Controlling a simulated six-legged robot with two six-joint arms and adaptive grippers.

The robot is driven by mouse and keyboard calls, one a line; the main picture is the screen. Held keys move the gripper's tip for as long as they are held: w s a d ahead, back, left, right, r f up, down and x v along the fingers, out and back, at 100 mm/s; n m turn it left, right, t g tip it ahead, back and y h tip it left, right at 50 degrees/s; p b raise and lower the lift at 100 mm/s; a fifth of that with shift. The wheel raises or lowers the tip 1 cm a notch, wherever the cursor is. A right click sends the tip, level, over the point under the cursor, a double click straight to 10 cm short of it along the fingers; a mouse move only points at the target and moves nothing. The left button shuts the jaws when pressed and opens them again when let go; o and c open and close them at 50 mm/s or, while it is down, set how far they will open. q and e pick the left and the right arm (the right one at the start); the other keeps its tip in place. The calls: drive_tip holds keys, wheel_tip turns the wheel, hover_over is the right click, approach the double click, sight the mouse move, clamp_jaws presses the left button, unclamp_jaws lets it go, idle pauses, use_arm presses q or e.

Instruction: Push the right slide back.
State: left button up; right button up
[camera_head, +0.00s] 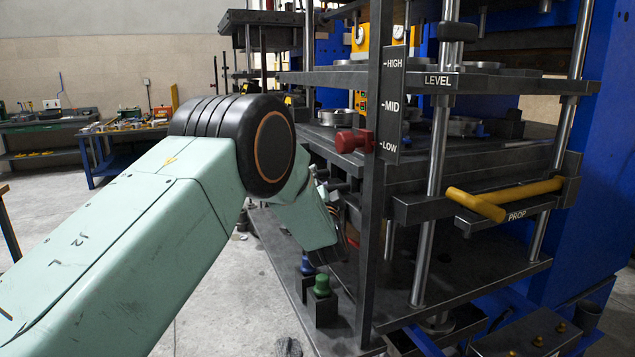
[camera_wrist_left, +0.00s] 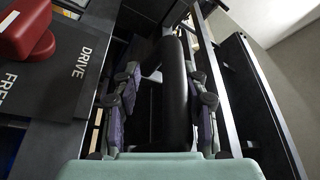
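My left arm reaches in from the left in the head view, its wrist at the near left side of the press (camera_head: 375,200). My left gripper (camera_wrist_left: 163,85) shows best in the left wrist view. Its two fingers are spread apart on either side of a long black cylindrical bar (camera_wrist_left: 176,95). There is a gap between the left finger and the bar; the right finger is close to it, and contact is unclear. In the head view the fingers are mostly hidden by the wrist and the press. I cannot clearly identify the right slide. My right gripper is not in view.
A red knob (camera_head: 352,141) sticks out beside the level plate. Blue (camera_head: 307,266) and green (camera_head: 322,286) knobs stand on the lower ledge. A yellow prop handle (camera_head: 480,204) is at the front. In the wrist view, a red block (camera_wrist_left: 28,38) sits on a plate marked DRIVE.

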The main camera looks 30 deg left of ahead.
use_arm(q)
drive_tip(key=shift+w+d+f, duration=0.1)
drive_tip(key=shift+w+d, duration=0.05)
drive_tip(key=shift+s+d, duration=0.35)
drive_tip(key=shift+s, duration=0.25)
drive_tip(key=shift+s+a+v, duration=0.1)
drive_tip(key=shift+a+v, duration=0.05)
drive_tip(key=shift+v, duration=2.6)
drive_tip(key=shift+s+a+v, duration=0.15)
drive_tip(key=shift+a+v, duration=0.05)
drive_tip(key=shift+v, duration=2.5)
